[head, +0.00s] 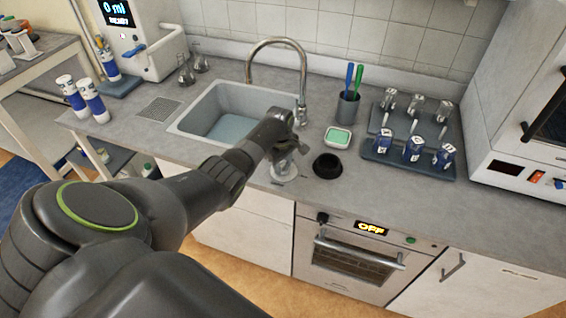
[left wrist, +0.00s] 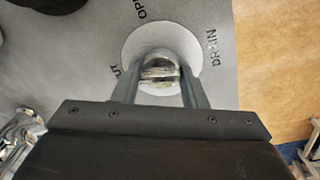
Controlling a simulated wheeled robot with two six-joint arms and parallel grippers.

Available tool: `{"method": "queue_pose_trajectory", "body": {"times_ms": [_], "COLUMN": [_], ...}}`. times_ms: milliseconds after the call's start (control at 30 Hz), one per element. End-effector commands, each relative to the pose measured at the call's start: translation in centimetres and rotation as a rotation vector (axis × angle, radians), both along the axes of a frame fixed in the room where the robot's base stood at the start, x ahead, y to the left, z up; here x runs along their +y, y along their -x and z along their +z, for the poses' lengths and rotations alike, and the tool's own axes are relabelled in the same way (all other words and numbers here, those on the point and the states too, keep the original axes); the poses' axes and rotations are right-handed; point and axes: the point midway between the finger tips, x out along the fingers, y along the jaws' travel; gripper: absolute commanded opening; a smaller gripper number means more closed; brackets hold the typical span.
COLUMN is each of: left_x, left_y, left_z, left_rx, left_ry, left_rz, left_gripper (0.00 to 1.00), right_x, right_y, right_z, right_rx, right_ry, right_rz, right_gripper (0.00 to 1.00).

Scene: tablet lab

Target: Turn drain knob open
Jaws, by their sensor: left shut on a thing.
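The drain knob (left wrist: 158,70) is a silvery grip on a pale round plate (left wrist: 187,43) in the left wrist view. Lettering around the plate reads "DRAIN" at the right, part of "OPEN" at the top and "UT" at the left. My left gripper (left wrist: 158,90) has one finger on each side of the knob and is shut on it. In the head view my left gripper (head: 288,143) points down over the pale round plate (head: 284,171) on the counter in front of the sink, hiding most of the knob. Which mark the knob points at cannot be told. My right gripper is not in view.
A sink (head: 205,110) with a curved tap (head: 303,95) lies behind. A black bowl-like object (head: 327,166) and a green-and-white dish (head: 339,138) stand close to the right. A cup with pens (head: 348,108) and a rack (head: 400,160) are farther right. An oven (head: 350,262) is below.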

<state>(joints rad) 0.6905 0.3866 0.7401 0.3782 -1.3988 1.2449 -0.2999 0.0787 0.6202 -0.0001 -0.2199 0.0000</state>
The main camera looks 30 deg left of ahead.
Motion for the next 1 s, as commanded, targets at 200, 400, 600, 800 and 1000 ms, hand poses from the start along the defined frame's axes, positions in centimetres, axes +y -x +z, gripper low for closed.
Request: {"method": "queue_pose_trajectory", "body": {"times_ms": [200,400,600,800,1000], "left_x": [0.03,0.05,0.04,0.02,-0.01], "left_y": [0.04,-0.01,-0.12,-0.17,-0.23], "left_z": [-0.05,-0.14,-0.15,-0.2,-0.22], "left_rx": [0.005,0.004,0.004,0.003,0.005], "left_ry": [0.002,0.002,0.002,0.003,0.004], "left_rz": [-0.199,-0.389,-0.58,-0.768,-0.955], "left_gripper": [0.16,0.16,0.16,0.16,0.16], "right_x": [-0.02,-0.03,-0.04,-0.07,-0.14], "right_y": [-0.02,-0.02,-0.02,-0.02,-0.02], "right_z": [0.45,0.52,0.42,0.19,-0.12], "right_rx": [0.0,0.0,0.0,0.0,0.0], "right_ry": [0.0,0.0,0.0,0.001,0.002], "right_rz": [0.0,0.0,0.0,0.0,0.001], "right_gripper": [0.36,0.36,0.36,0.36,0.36]}}
